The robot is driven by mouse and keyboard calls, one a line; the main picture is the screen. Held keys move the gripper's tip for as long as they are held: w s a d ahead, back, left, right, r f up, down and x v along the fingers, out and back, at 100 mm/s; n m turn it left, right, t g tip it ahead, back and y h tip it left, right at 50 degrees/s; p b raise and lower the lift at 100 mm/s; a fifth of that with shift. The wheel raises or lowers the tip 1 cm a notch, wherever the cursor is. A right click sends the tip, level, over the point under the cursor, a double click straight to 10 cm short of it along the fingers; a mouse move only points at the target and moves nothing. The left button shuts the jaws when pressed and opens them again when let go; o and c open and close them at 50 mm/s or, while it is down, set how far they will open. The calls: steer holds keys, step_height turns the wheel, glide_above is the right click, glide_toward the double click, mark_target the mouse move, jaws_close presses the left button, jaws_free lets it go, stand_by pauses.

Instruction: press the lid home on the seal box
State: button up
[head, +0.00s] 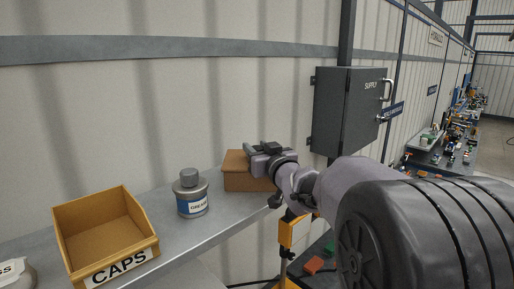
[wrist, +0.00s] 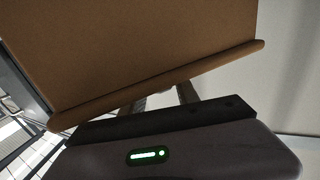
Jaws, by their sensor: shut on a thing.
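The brown seal box (head: 243,183) stands on the grey shelf, left of my wrist. Its brown lid (head: 235,160) shows on top, partly covered by my gripper. My gripper (head: 257,148) is at the right part of the lid. In the wrist view the lid (wrist: 130,50) is a wide brown panel with a rounded rim, slanting across the picture. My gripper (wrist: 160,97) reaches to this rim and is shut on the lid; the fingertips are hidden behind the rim. How closely the lid sits on the box is hidden.
A grease can (head: 191,194) stands on the shelf (head: 180,243) left of the box. An open yellow CAPS bin (head: 105,235) is farther left. A grey SUPPLY cabinet (head: 345,112) hangs on the wall to the right, behind my arm.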

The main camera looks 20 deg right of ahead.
steer(key=o, duration=1.2)
steer(key=shift+f, duration=0.15)
steer(key=shift+s, duration=0.15)
steer(key=s+b, duration=0.2)
steer(key=s, duration=1.5)
